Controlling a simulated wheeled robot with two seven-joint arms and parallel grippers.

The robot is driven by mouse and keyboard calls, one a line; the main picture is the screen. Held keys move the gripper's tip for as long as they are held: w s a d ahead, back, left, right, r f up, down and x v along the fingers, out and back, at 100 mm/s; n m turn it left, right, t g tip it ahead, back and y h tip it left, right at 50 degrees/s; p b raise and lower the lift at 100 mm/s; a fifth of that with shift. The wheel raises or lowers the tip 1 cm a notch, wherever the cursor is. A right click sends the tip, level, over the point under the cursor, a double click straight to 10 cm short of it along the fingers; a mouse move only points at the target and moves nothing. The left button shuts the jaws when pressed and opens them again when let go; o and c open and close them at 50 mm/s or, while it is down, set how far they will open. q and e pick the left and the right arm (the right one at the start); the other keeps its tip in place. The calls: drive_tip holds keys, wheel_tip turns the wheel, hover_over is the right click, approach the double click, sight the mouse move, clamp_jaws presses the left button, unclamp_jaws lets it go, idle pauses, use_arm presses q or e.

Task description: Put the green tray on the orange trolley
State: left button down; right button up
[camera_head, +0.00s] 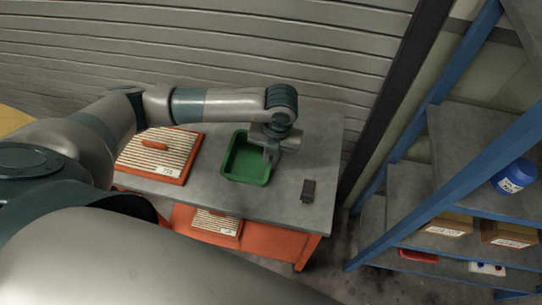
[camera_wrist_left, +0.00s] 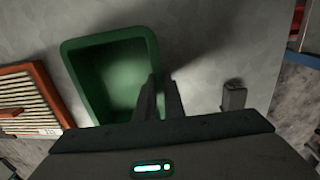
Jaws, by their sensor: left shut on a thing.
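The green tray (camera_head: 238,163) is an empty, open box on the grey top of the orange trolley (camera_head: 222,190), near its middle. My left gripper (camera_head: 270,154) is at the tray's right wall, with its fingers pointing down. In the left wrist view the fingers (camera_wrist_left: 160,92) stand on either side of the right wall of the tray (camera_wrist_left: 75,72), shut on it. Whether the tray's underside touches the trolley top is hard to tell. My right gripper is not in view.
An orange-framed filter (camera_head: 160,152) lies left of the tray, and a small dark block (camera_head: 308,190) stands to its right. Another filter (camera_head: 217,223) is on the trolley's lower level. A blue shelf rack (camera_head: 440,200) with boxes and a blue tub (camera_head: 513,176) stands at right.

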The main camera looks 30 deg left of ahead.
use_arm(q)
drive_tip(key=shift+f, duration=0.1)
drive_tip(key=shift+f, duration=0.1)
drive_tip(key=c, duration=1.8)
unclamp_jaws()
drive_tip(key=shift+c, duration=0.2)
drive_tip(key=shift+r, duration=0.3)
drive_tip(key=shift+w+r+b, duration=0.1)
drive_tip(key=shift+r+b, duration=0.2)
drive_tip(key=shift+b, duration=0.05)
wheel_tip(320, 180, up, 11)
drive_tip(key=d+b, duration=0.1)
drive_tip(key=b, duration=0.2)
drive_tip(key=shift+b, duration=0.35)
drive_tip(key=shift+d, duration=0.1)
